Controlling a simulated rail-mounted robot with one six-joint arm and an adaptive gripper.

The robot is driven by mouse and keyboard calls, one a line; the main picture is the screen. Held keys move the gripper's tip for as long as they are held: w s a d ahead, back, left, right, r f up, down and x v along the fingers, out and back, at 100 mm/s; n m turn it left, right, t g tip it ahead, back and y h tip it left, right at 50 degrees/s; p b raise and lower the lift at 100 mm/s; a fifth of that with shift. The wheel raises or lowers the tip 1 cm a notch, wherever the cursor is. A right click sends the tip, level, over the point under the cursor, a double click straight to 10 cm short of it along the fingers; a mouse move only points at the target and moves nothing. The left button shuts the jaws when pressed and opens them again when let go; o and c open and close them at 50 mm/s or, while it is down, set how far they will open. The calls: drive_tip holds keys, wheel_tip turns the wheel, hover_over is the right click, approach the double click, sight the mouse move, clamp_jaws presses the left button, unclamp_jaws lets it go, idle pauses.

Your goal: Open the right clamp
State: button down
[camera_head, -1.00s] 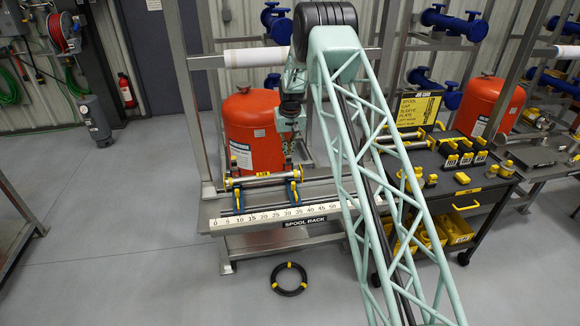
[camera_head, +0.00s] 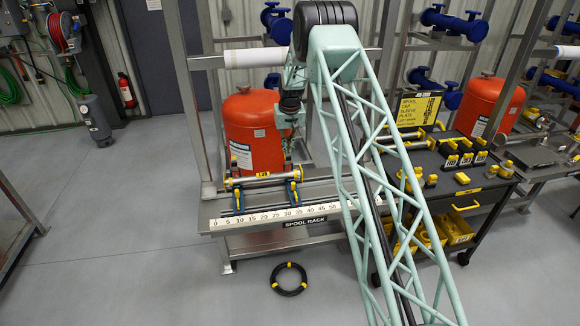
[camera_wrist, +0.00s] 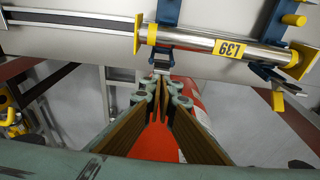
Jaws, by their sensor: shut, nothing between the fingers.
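The steel spool with yellow end flanges and an L39 label (camera_head: 263,175) lies across two blue clamps on the spool rack. The right clamp (camera_head: 294,192) is under the spool's right end, and the left clamp (camera_head: 238,200) is under the other end. The wrist view is turned around, so the right clamp's blue body (camera_wrist: 168,14) shows on its left, with a small grey tip just ahead of my fingers. My gripper (camera_wrist: 160,88) is shut and empty, behind the spool near this clamp. Whether it touches the clamp is unclear. In the head view my arm hides the gripper's tips.
A red tank (camera_head: 250,130) stands close behind the rack, below my fingers in the wrist view. The rack's front edge carries a number scale (camera_head: 270,217). A dark cart (camera_head: 440,175) with yellow-black parts stands right. A black ring (camera_head: 289,279) lies on the floor.

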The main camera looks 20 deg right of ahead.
drive_tip(key=r, duration=0.4)
drive_tip(key=r+p, duration=0.1)
drive_tip(key=r, duration=0.1)
drive_tip(key=shift+s+a, duration=0.1)
drive_tip(key=shift+s, duration=0.3)
idle(0.3)
idle(0.6)
